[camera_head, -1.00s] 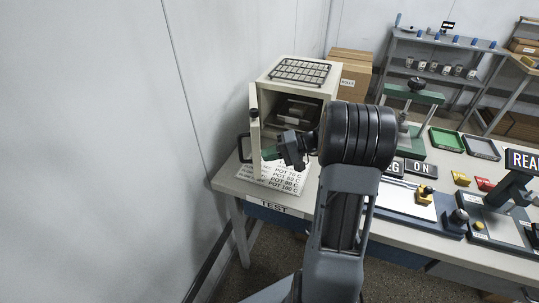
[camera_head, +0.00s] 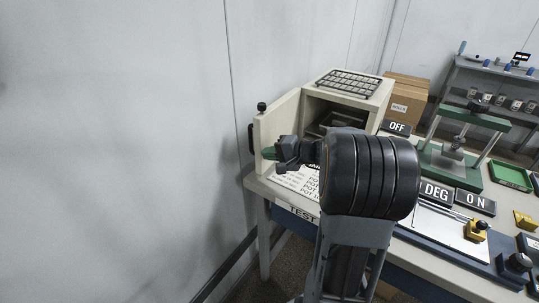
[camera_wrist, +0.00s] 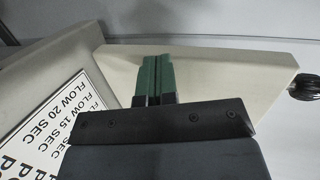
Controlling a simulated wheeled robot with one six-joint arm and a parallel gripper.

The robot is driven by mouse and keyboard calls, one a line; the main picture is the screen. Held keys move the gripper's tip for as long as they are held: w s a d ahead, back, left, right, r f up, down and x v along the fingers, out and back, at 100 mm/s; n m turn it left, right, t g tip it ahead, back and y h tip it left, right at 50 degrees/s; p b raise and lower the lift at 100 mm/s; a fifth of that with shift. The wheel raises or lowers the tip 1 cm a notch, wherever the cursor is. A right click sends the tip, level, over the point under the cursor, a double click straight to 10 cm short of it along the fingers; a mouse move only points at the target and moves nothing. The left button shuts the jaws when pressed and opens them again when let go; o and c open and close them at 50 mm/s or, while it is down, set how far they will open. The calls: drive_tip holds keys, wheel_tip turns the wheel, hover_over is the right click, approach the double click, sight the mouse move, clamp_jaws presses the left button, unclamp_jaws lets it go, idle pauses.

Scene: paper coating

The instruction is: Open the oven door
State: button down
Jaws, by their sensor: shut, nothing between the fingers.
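The oven (camera_head: 345,97) is a cream box on the bench, its front cavity exposed. Its door (camera_head: 279,122) is swung out to the left, with a black handle (camera_head: 251,138) on its outer side and a dark knob on top (camera_head: 262,106). My gripper (camera_head: 267,153) has green fingers, is shut and empty, and is at the inner face of the door near its free edge; I cannot tell whether it touches. In the wrist view the shut fingers (camera_wrist: 156,78) are in front of the cream door panel (camera_wrist: 225,72). My arm hides part of the oven front.
A printed sign (camera_head: 298,180) lies on the bench (camera_head: 262,185) below the door. A wire rack (camera_head: 349,83) lies on the oven. A cardboard box (camera_head: 407,97) and a green press (camera_head: 462,125) stand to the right. The wall (camera_head: 150,130) is close on the left.

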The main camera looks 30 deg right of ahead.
drive_tip(key=s+a+f+b+v, duration=0.1)
drive_tip(key=v, duration=1.2)
drive_tip(key=shift+s+d, duration=0.2)
drive_tip(key=shift+s, duration=0.2)
drive_tip(key=s+a+f+g+h+p, duration=0.2)
drive_tip(key=s+a+f+g+h, duration=0.35)
drive_tip(key=f+g, duration=0.2)
drive_tip(key=s+a+r+n+h+p, duration=0.3)
drive_tip(key=a+r+n+p, duration=0.3)
drive_tip(key=a+r+n, duration=0.3)
drive_tip(key=a+n, duration=0.1)
drive_tip(key=a, duration=0.3)
drive_tip(key=shift+s+a+h+p, duration=0.15)
drive_tip(key=shift+s+h+p, duration=0.05)
drive_tip(key=shift+h+p, duration=0.15)
